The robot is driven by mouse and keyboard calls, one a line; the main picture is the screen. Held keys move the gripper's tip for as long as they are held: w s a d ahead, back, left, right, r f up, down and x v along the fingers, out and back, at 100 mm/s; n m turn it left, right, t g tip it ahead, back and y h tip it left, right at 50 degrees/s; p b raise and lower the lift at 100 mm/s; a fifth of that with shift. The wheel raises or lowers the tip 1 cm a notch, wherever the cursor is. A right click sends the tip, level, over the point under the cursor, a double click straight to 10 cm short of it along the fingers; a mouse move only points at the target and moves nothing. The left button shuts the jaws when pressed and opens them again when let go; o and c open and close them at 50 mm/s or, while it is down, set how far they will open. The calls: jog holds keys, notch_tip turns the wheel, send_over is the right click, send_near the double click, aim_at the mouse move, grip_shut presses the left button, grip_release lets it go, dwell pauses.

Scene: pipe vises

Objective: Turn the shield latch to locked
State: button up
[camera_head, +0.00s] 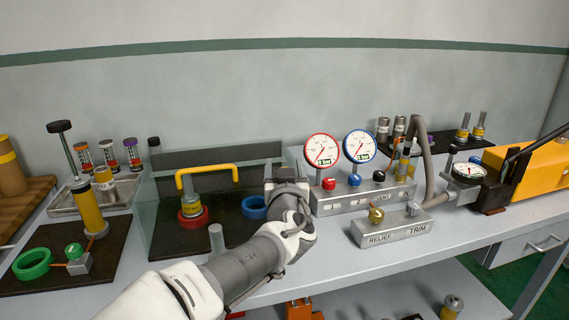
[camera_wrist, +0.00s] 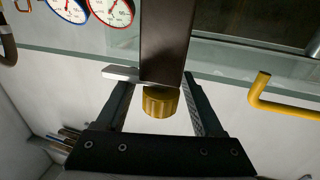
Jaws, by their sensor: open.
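The clear shield (camera_head: 152,215) stands around a dark base plate at the middle left of the bench. In the wrist view, a dark upright (camera_wrist: 165,45) ends in a ribbed brass-coloured knob (camera_wrist: 161,103), and a pale flat bar (camera_wrist: 120,75) sticks out to the left beside it; these look like the shield latch, but no lock marking is readable. My gripper (camera_wrist: 156,82) is open, with one finger on each side of the knob and visible gaps to both. I cannot tell how deep the knob sits between them. In the head view my wrist hides the latch.
The gauge block (camera_head: 350,197) and relief/trim block (camera_head: 392,231) stand to the right. A green ring (camera_head: 33,264) lies far left.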

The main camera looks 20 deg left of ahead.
dwell(0.3)
grip_shut()
